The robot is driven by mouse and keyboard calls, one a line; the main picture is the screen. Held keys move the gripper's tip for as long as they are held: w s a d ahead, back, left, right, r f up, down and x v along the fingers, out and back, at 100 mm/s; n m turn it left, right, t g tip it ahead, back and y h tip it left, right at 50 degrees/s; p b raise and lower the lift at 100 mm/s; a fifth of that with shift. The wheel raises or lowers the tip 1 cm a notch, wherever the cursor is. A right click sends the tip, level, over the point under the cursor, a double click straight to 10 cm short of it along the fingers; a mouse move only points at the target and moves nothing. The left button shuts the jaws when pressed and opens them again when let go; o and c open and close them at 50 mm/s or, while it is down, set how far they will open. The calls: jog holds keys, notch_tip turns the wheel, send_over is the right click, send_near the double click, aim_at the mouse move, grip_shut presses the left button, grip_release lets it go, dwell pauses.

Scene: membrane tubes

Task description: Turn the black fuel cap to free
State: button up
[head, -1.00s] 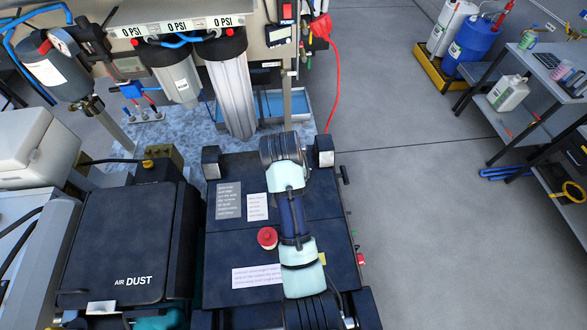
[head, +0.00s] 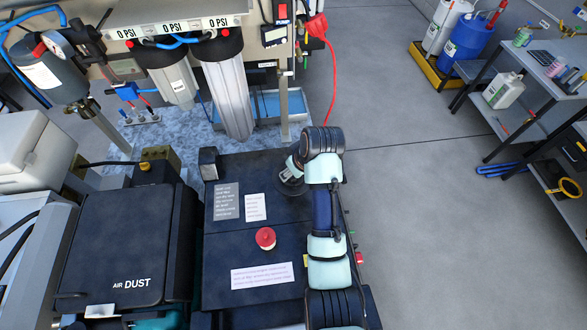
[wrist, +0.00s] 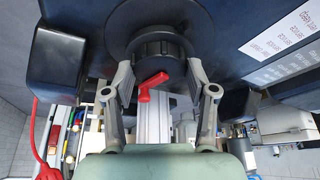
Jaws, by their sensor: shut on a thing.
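The black fuel cap (wrist: 158,48) is a ribbed round knob on a wider dark disc, at the top middle of the wrist view. My gripper (wrist: 160,82) has one finger on each side of the cap's lower rim and is shut on it. In the head view my arm bends down at its far end, to the left, toward a dark round shape (head: 290,186) on the dark machine top. There my arm hides much of the cap and gripper. How far the cap is turned cannot be told.
A dark block (head: 208,163) stands at the machine top's far left corner. A red button (head: 265,238) sits left of my arm. White labels (wrist: 283,45) lie near the cap. A red lever (wrist: 150,86) shows below the cap. Clear filter housings (head: 229,95) hang behind.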

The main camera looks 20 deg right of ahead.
jog(key=shift+d+n+g+y, duration=0.1)
jog(key=shift+n+g+y, duration=0.35)
jog(key=shift+n, duration=1.05)
jog(key=o, duration=1.2)
jog(key=v, duration=0.7)
jog(key=shift+s+d+r, duration=0.15)
